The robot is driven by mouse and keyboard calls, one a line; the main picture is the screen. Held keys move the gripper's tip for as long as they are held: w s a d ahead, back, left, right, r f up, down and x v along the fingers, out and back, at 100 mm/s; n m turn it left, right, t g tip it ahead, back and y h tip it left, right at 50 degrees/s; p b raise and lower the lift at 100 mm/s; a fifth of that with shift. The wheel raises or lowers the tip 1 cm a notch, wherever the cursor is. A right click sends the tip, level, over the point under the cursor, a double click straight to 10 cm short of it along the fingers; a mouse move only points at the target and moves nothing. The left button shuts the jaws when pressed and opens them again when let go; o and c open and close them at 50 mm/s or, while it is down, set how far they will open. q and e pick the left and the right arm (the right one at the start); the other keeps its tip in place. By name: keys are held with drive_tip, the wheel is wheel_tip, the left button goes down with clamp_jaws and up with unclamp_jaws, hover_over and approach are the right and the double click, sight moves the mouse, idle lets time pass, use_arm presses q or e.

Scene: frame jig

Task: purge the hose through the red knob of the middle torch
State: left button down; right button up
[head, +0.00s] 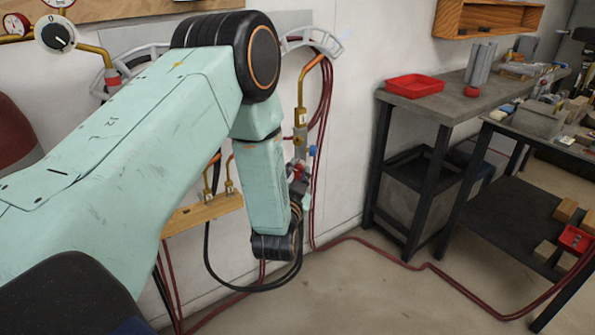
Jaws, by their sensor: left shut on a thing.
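A torch (301,92) with a bent brass tube hangs upright on a grey wall hook, right of my left arm. A blue knob (312,151) sticks out from its lower body. A red knob (297,171) shows partly at my left gripper (297,178), which is shut at the torch's lower end. The gripper looks closed on the red knob, but the forearm hides most of the grip. Red hose (326,95) hangs in loops behind the torch. Another brass torch (95,50) shows at upper left, partly hidden by my arm. My right gripper is out of view.
A wooden rack (200,214) with brass fittings is on the wall below my arm. A hose (372,243) runs along the floor to the right. A bench (440,108) with a red tray (414,86) stands at right. The floor in front is mostly clear.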

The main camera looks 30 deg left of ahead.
use_arm(q)
drive_tip(key=shift+f+n, duration=0.1)
drive_tip(key=shift+n, duration=0.6)
drive_tip(key=c, duration=1.1)
unclamp_jaws()
drive_tip(key=v, duration=1.2)
